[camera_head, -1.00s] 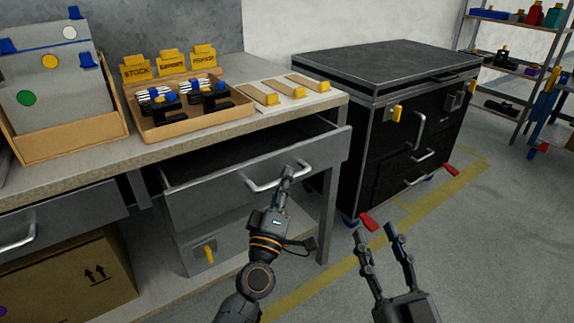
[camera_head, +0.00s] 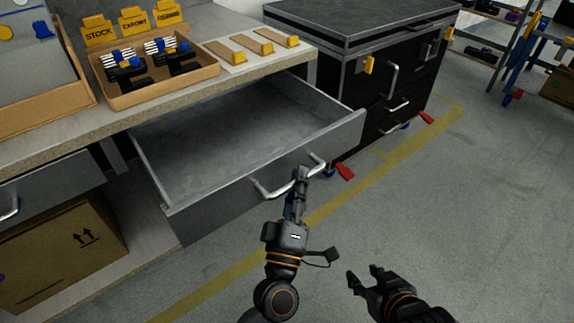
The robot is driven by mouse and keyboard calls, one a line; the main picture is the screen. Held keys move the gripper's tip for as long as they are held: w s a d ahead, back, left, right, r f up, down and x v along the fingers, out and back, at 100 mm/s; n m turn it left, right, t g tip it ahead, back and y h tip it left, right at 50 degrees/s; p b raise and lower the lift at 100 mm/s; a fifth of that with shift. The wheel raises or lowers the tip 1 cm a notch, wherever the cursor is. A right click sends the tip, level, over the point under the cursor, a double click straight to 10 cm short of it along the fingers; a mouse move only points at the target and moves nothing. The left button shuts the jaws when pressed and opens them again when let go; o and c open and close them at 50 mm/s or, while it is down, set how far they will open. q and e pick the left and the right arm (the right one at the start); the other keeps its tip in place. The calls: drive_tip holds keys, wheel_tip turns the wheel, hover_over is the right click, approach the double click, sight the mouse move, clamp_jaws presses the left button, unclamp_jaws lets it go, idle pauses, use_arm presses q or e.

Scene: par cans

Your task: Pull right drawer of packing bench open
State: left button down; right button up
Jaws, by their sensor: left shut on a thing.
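The right drawer (camera_head: 225,135) of the packing bench (camera_head: 160,112) is pulled well out, and its grey inside looks empty. Its front panel (camera_head: 235,197) carries a curved metal handle (camera_head: 268,192). My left gripper (camera_head: 301,175) is shut on this handle, near its right part; the fingers hide a piece of the bar. My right gripper (camera_head: 364,281) is open and empty, low in the view over the floor, apart from the bench.
A black wheeled case (camera_head: 375,75) with red caster pedals stands right of the drawer. A cardboard box (camera_head: 60,255) sits under the bench at left. An open tray (camera_head: 155,88) with label signs stands on the benchtop. The floor (camera_head: 430,220) at right is clear.

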use_arm(q)
drive_tip(key=shift+s+d+f, duration=0.1)
drive_tip(key=shift+s+d, duration=0.25)
drive_tip(key=shift+s, duration=0.15)
use_arm(e)
drive_tip(key=shift+s+d+f+g, duration=0.2)
drive_tip(key=shift+s+f+g, duration=0.2)
drive_tip(key=shift+s, duration=0.15)
use_arm(q)
drive_tip(key=c, duration=1.6)
unclamp_jaws()
drive_tip(key=v, duration=1.2)
drive_tip(key=shift+a, duration=0.1)
